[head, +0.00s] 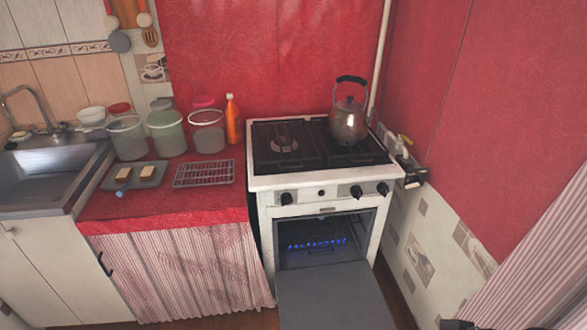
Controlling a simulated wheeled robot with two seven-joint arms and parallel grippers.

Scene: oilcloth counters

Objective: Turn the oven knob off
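The white stove (320,180) stands in the middle of the head view. Its front panel carries a black knob at the left (286,198), a small dark button (321,192), and two black knobs at the right, one inner (356,190) and one outer (382,188). Which one is the oven knob is not marked legibly. The oven door (335,295) hangs open and down. Blue flames (318,244) burn inside the oven. A dark part, seemingly my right gripper (456,324), shows at the bottom edge, away from the knobs; its fingers are unclear. My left gripper is not in view.
A kettle (349,122) stands on the stovetop. The red counter (150,208) at left holds jars, an orange bottle (233,120), a rack (204,173) and a tray (112,183). A wall closes the right side. The lowered oven door takes up floor space before the stove.

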